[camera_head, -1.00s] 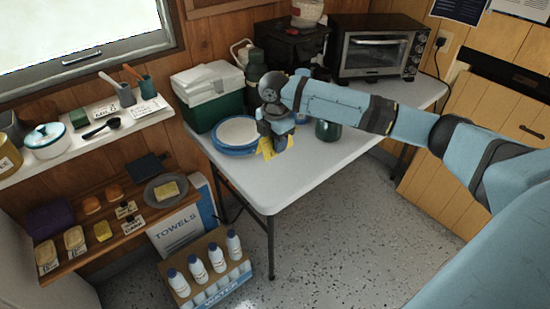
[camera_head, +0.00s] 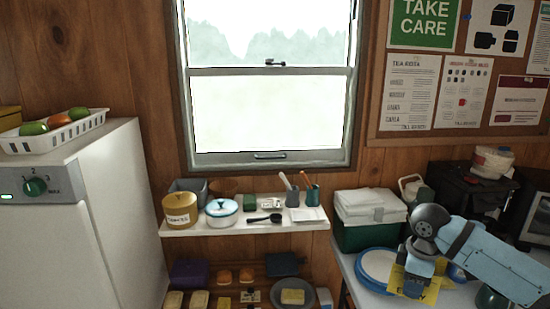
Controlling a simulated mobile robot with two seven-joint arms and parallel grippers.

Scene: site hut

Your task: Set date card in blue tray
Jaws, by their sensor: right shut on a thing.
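My right gripper (camera_head: 412,282) is at the lower right, over the white table. It is shut on a yellow card (camera_head: 434,292) with dark lettering, partly hidden behind the fingers. I take it for the date card, but the print is too small to read. Just left of the gripper is a round blue-and-white plate or tray stack (camera_head: 376,268). I cannot tell whether this is the blue tray; no other blue tray shows clearly. My left gripper is not in view.
A green cool box with white lid (camera_head: 367,222) stands behind the round stack. The window shelf (camera_head: 205,228) holds a pot, a tin and cups. A lower wooden shelf holds food. A white fridge (camera_head: 110,215) stands left; a dark machine (camera_head: 462,190) stands at the back right.

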